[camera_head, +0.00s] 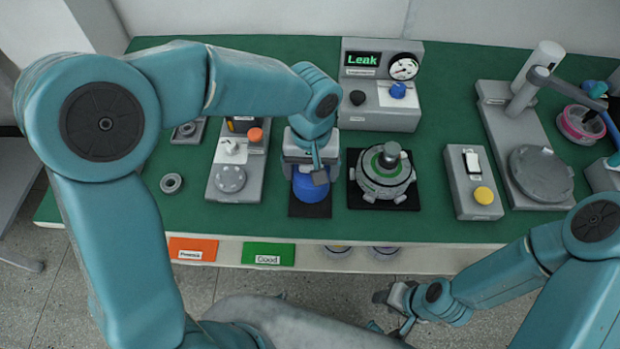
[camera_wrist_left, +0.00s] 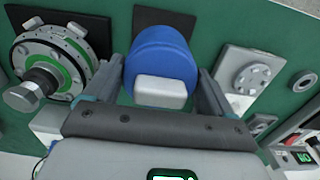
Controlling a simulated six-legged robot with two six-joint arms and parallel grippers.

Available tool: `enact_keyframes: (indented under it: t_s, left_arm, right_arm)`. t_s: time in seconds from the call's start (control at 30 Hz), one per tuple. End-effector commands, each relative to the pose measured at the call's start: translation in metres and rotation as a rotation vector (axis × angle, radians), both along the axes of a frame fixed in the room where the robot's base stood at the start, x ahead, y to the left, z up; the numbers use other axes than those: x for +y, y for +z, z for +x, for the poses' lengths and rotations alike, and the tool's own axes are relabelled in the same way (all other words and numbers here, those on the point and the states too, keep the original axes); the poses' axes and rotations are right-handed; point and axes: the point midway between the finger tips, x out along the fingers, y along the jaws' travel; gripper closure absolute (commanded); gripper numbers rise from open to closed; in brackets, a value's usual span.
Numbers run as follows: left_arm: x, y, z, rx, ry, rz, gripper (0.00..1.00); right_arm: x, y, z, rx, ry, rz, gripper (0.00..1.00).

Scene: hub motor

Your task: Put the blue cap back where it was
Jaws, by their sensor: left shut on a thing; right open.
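The blue cap (camera_head: 307,186) is over the dark square pad (camera_head: 310,210) near the table's front. My left gripper (camera_head: 311,172) reaches down from above and is shut on it. In the left wrist view the round blue cap (camera_wrist_left: 162,55) with a light grey block on top sits between the two fingers. The pad (camera_wrist_left: 165,16) shows behind it. I cannot tell whether the cap touches the pad. The hub motor (camera_head: 384,172), with a green ring and a grey fitting on top, sits on a black pad just right. My right gripper (camera_head: 398,308) is open and empty, off the table's front.
A tester (camera_head: 380,118) with a "Leak" display and gauge stands behind. A grey switch box (camera_head: 473,182) with a yellow button and a press stand (camera_head: 525,140) are at right. A grey fixture (camera_head: 232,178) is left. Orange (camera_head: 193,250) and green (camera_head: 268,254) labelled bins are below the front edge.

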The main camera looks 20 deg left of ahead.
Motion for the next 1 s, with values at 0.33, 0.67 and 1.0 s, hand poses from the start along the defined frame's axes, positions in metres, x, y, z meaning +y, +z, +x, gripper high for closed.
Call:
enact_keyframes:
  t_s: [0.33, 0.67, 1.0]
  left_arm:
    - [0.002, -0.042, -0.001, 0.001, 0.001, 0.0, 0.57]
    - [0.002, -0.046, -0.001, 0.0, 0.001, 0.0, 0.57]
    - [0.002, -0.042, -0.001, 0.001, 0.001, 0.001, 0.0]
  right_arm:
    - [0.0, -0.001, 0.0, 0.0, 0.0, 0.0, 0.57]
    - [0.0, -0.006, 0.0, 0.0, 0.0, 0.0, 0.57]
    - [0.0, -0.002, 0.0, 0.0, 0.0, 0.0, 0.57]
